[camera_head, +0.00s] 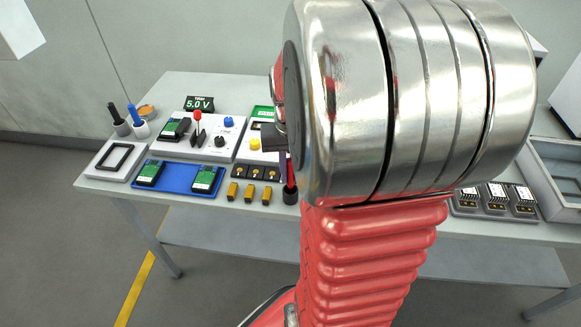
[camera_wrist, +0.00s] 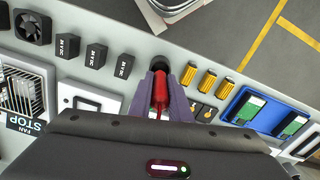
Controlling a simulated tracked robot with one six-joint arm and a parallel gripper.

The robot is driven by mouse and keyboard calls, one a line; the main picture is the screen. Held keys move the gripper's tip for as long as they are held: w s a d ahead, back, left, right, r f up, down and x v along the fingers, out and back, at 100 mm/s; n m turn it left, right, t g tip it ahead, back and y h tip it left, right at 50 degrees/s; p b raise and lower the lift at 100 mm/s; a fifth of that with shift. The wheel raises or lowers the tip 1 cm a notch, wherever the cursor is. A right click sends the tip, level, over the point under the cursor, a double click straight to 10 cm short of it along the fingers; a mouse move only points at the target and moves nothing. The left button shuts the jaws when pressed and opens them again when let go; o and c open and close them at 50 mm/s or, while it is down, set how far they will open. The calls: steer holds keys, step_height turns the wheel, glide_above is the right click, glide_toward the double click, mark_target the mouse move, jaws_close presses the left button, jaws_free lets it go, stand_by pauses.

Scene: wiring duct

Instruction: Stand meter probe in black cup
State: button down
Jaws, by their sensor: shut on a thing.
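The red meter probe (camera_wrist: 160,92) is between the two grey-purple fingers of my gripper (camera_wrist: 161,84) in the wrist view. The gripper is shut on it. The black cup (camera_wrist: 160,63) is just beyond the fingertips, near the table's front edge. In the head view, the probe (camera_head: 291,174) looks roughly upright, with its lower end at the mouth of the black cup (camera_head: 290,196). I cannot tell how far its tip is inside. My arm hides most of the gripper in the head view.
Yellow cylindrical parts (camera_head: 249,193) lie close left of the cup, beside a blue tray (camera_head: 176,181) with green boards. In the wrist view, black blocks (camera_wrist: 95,56) and a fan (camera_wrist: 33,27) sit on the cup's other side. My arm hides the middle of the table.

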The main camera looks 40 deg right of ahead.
steer(key=shift+f, duration=0.55)
steer(key=c, duration=1.6)
jaws_free()
steer(key=shift+o, duration=0.2)
steer(key=shift+r, duration=0.1)
step_height(320, 180, up, 14)
steer(key=shift+f, duration=0.25)
